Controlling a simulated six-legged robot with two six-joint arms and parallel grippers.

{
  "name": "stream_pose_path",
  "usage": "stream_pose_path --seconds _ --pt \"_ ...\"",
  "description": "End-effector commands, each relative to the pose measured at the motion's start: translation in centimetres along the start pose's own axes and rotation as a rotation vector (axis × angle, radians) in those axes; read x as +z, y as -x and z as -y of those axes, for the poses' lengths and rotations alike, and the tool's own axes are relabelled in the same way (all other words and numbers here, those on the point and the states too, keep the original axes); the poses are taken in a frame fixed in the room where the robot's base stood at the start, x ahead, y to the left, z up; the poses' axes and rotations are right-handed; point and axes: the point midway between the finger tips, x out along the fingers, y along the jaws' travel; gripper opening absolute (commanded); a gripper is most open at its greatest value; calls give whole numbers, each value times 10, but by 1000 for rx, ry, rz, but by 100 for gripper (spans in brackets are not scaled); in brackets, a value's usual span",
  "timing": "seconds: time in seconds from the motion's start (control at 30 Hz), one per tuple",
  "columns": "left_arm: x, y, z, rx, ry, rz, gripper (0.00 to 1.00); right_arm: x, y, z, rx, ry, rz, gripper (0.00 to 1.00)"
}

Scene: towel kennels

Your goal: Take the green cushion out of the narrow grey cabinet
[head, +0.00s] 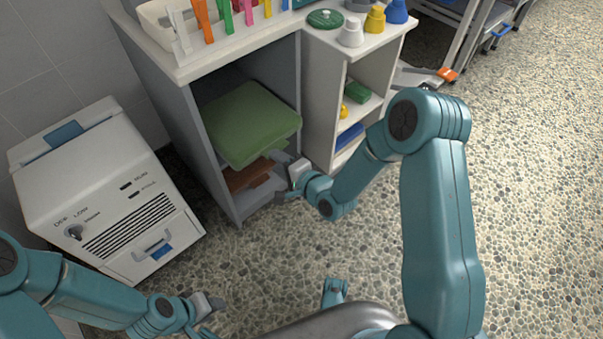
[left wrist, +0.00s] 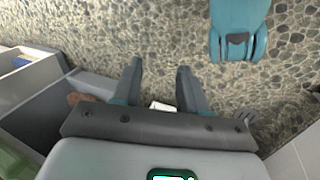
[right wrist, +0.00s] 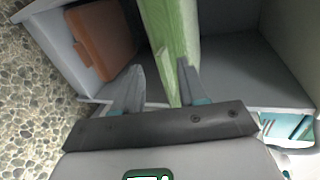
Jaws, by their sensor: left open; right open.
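The green cushion (head: 245,122) lies inside the narrow grey cabinet (head: 176,115), its front edge at the opening. My right gripper (head: 279,176) is at the cabinet mouth, at the cushion's front right part. In the right wrist view the green cushion (right wrist: 172,35) runs edge-on between the open fingers (right wrist: 158,92); the right finger overlaps its edge. I cannot tell whether a finger touches it. My left gripper (head: 212,308) is open and empty, low over the floor at bottom left; its open fingers also show in the left wrist view (left wrist: 157,85).
A brown item (head: 246,175) is in the cabinet below the cushion; it also shows in the right wrist view (right wrist: 104,35). A white machine (head: 105,190) stands left of the cabinet. Open shelves (head: 322,110) adjoin its right side.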

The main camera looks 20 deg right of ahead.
Motion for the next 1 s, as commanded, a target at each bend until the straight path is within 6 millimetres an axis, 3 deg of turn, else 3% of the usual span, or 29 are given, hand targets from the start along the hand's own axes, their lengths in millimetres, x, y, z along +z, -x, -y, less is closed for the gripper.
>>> stream_pose_path --seconds 0.3,0.5,0.7,1.0 --pt "12 25 -10 -1 3 43 43 -1 81 3 3 -4 -3 42" --pt "14 33 -14 0 -3 48 43 0 119 4 1 -4 -2 42" --pt "16 38 -17 1 -9 53 43 0 137 2 0 0 -1 42" --pt "16 38 -17 1 -10 54 43 0 138 1 -1 0 1 42"
